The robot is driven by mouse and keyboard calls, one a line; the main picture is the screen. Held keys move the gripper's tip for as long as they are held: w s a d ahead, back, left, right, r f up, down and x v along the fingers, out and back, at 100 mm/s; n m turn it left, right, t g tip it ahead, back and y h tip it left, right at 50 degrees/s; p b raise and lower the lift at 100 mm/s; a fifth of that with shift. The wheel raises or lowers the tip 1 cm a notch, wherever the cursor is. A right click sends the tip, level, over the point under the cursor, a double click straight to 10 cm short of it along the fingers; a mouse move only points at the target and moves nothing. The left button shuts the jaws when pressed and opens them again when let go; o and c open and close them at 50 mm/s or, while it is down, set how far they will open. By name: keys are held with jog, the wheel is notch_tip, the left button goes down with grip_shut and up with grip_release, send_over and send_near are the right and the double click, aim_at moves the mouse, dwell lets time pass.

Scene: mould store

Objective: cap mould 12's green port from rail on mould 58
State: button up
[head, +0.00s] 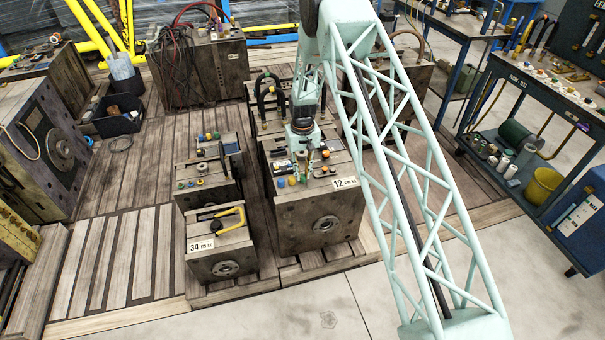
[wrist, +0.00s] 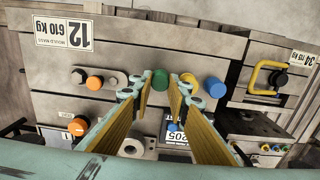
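Mould 12 (head: 318,215) stands in the middle of the head view, its number plate on the front edge; the plate also shows in the wrist view (wrist: 70,35). My gripper (wrist: 161,88) points down over its top. A green cap-like piece (wrist: 160,80) sits between my fingertips, at the mould's front row of ports. The fingertips are very close on both sides; I cannot tell whether they press on it. I can read no number 58.
Mould 34 (head: 220,250), with a yellow handle (head: 232,213), stands left of mould 12. Behind it is a lower mould (head: 212,190) with several coloured caps.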

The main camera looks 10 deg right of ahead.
jog(key=shift+o, duration=0.9)
jog(key=o, duration=0.5)
jog(key=shift+r, duration=0.1)
jog(key=shift+r, duration=5.9)
jog(key=shift+r, duration=0.1)
